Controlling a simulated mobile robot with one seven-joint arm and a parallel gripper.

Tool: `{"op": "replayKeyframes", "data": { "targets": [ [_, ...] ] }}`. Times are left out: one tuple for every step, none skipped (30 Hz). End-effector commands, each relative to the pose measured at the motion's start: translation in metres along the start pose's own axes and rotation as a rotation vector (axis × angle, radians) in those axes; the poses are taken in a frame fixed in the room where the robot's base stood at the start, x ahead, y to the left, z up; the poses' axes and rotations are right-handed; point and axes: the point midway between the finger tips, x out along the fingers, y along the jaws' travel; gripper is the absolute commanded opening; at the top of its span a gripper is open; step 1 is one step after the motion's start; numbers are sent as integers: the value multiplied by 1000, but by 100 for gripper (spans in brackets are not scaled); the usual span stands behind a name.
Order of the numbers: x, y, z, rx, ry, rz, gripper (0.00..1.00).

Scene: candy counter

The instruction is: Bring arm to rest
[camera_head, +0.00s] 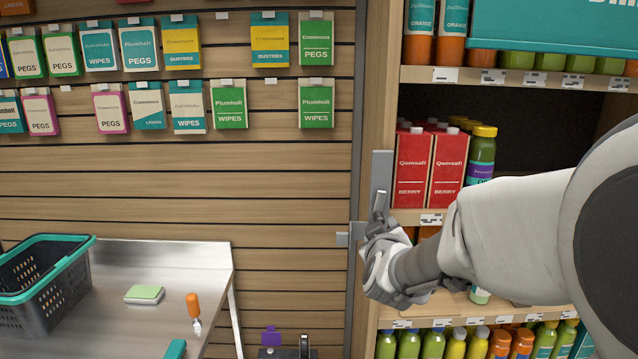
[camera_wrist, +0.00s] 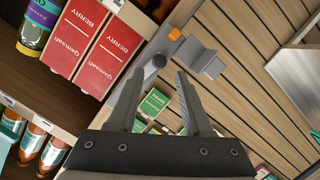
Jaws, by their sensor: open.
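My gripper (camera_head: 381,205) is raised in front of the wooden post between the slatted wall and the drink shelves, with its fingers pointing up in the head view. In the wrist view my gripper (camera_wrist: 158,80) has its two fingers apart with nothing between them. Past the fingers, a green packet (camera_wrist: 154,102) on the slatted wall shows through the gap. My pale arm comes in from the right and hides part of the shelves.
Red Berry cartons (camera_head: 412,170) and a green bottle (camera_head: 481,155) stand on the shelf close to my arm. A grey metal bracket (camera_head: 381,170) is right by my fingers. A metal counter (camera_head: 190,255) at lower left bears a dark basket (camera_head: 45,315) and a green sponge (camera_head: 144,294).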

Motion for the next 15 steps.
{"op": "replayKeyframes", "data": {
  "targets": [
    [-5, 1, -2, 14, -3, -17, 50],
    [-9, 1, -4, 26, -6, -33, 50],
    [-16, 0, -5, 48, -15, -61, 50],
    [-22, -1, -6, 65, -23, -85, 50],
    [-30, -2, -7, 84, -33, -112, 50],
    [-41, -4, -7, 112, -53, -151, 50],
    [-50, -5, -7, 133, -70, -180, 50],
    [-60, -6, -6, 153, -89, -209, 50],
    [-73, -8, -4, 180, -119, -244, 50],
    [-83, -9, -1, 200, -143, -269, 50],
    [-94, -10, 1, 217, -168, -292, 50],
    [-108, -11, 6, 240, -204, -319, 50],
    [-119, -12, 10, 257, -234, -338, 50],
    [-130, -12, 14, 273, -265, -355, 50],
    [-145, -13, 20, 295, -306, -373, 50]
  ]
}}
